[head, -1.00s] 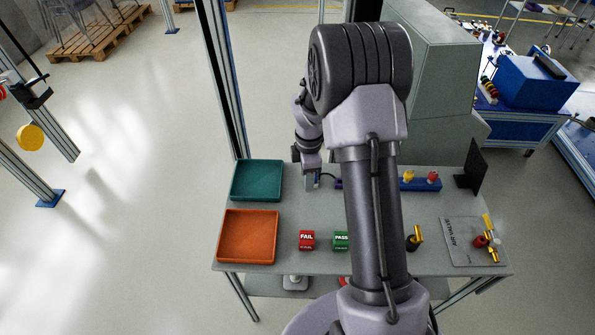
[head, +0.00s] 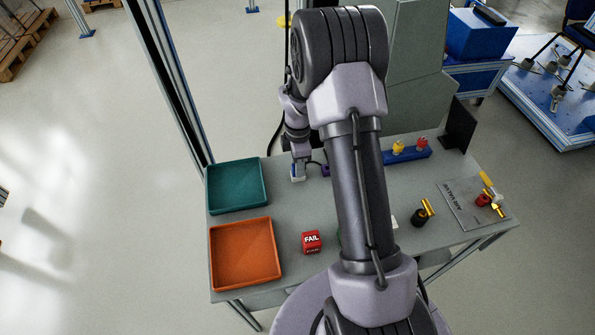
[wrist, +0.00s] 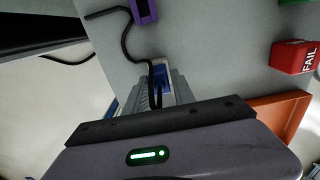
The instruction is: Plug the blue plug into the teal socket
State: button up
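My gripper (head: 298,174) points down over the back left of the grey table, beside the teal tray. In the wrist view its two grey fingers (wrist: 162,92) stand on either side of a small blue block with a pale edge (wrist: 163,74), which looks like the blue plug. A black cable runs from between the fingers past a purple block (wrist: 143,10). The purple block also shows right of the gripper in the head view (head: 325,170). I cannot tell whether the fingers press on the blue block. I cannot make out a teal socket.
The teal tray (head: 264,187) and orange tray (head: 277,248) are at the table's left. A red FAIL block (head: 312,242), a black-and-yellow fitting (head: 421,213), a blue rack (head: 408,156) and a valve plate (head: 459,214) stand around. My arm hides the table's middle.

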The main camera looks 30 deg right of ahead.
grip_shut()
jog(key=shift+r, duration=0.1)
jog(key=shift+r+p, duration=1.15)
jog(key=shift+r, duration=0.15)
notch_tip(320, 180, up, 4)
jog(key=p, duration=0.3)
jog(key=shift+r+p, duration=0.1)
jog(key=shift+p, duration=0.2)
